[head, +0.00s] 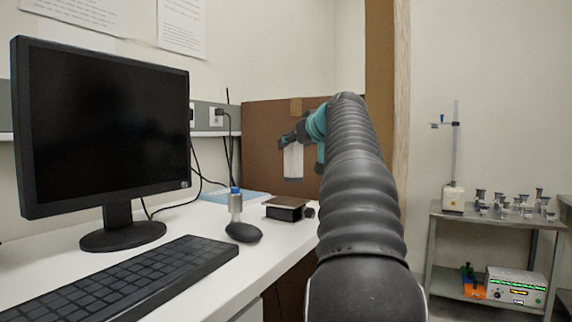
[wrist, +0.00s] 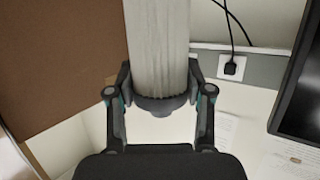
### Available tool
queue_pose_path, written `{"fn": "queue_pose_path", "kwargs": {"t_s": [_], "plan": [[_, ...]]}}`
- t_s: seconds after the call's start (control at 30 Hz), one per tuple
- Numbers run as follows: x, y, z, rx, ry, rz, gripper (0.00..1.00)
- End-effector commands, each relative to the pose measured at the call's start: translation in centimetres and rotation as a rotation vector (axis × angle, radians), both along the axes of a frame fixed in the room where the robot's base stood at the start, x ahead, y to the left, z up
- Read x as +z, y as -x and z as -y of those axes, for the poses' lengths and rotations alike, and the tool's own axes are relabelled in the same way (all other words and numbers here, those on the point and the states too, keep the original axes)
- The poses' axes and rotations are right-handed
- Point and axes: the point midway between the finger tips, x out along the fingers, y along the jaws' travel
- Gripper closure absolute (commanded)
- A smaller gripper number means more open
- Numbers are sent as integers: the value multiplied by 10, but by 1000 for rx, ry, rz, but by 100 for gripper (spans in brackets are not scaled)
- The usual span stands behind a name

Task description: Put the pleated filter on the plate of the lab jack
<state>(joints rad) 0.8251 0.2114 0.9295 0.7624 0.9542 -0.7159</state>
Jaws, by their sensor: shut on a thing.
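The pleated filter (wrist: 158,45) is a pale, ribbed cylinder with a dark end cap. My gripper (wrist: 160,105) is shut on it at the capped end in the wrist view. In the head view the filter (head: 293,161) hangs upright in the air below my gripper (head: 297,138), in front of a cardboard panel. The lab jack (head: 287,207) is a low black stand with a flat brown plate, on the white desk below the filter. The plate looks bare. The filter and the plate are clearly apart.
A blue-capped bottle (head: 235,204) and a black mouse (head: 243,232) stand just left of the jack. A monitor (head: 100,130) and keyboard (head: 120,282) fill the left of the desk. A cardboard panel (head: 262,130) stands behind. A metal cart (head: 490,218) is at right.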

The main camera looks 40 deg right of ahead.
Motion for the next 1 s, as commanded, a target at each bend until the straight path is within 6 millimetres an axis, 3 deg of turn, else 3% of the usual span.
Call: {"fn": "queue_pose_path", "kwargs": {"t_s": [0.2, 0.57, 1.0], "plan": [[-12, -17, -12, 0, 1, 1, 88], [-50, -18, -13, 0, 1, 2, 88], [-57, -18, -12, -1, 2, 3, 88]]}}
